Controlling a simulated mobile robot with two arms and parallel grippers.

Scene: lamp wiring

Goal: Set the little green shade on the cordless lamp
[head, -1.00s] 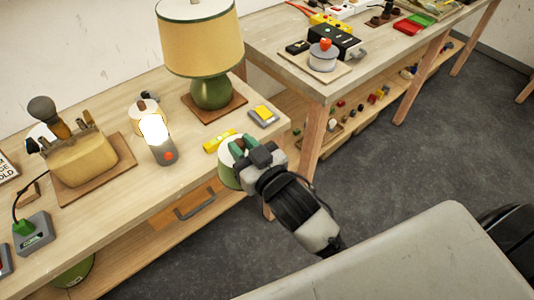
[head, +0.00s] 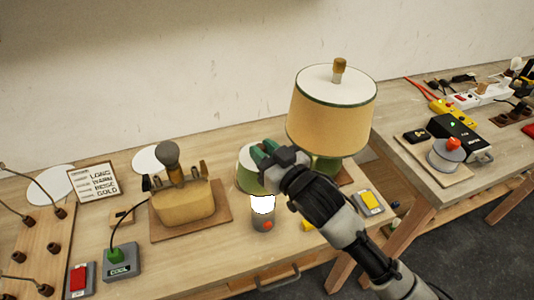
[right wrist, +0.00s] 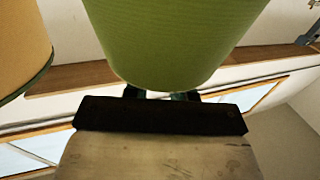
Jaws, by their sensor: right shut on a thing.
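The little green shade (head: 247,182) is held in my right gripper (head: 268,157), which is shut on it. The shade is upright, with a pale top. The cordless lamp (head: 264,223) stands on the table with a grey body, an orange button and a glowing white top. In the head view the shade shows just above and slightly left of the lamp's glowing top. I cannot tell whether they touch. In the right wrist view the green shade (right wrist: 175,40) fills the upper middle, against the gripper's fingers. My left gripper is not in view.
A big lamp with a yellow shade (head: 330,115) stands close to the right of my right gripper. A tan block with tools (head: 184,205) stands to the left. A grey box with a yellow top (head: 369,202) lies to the right.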

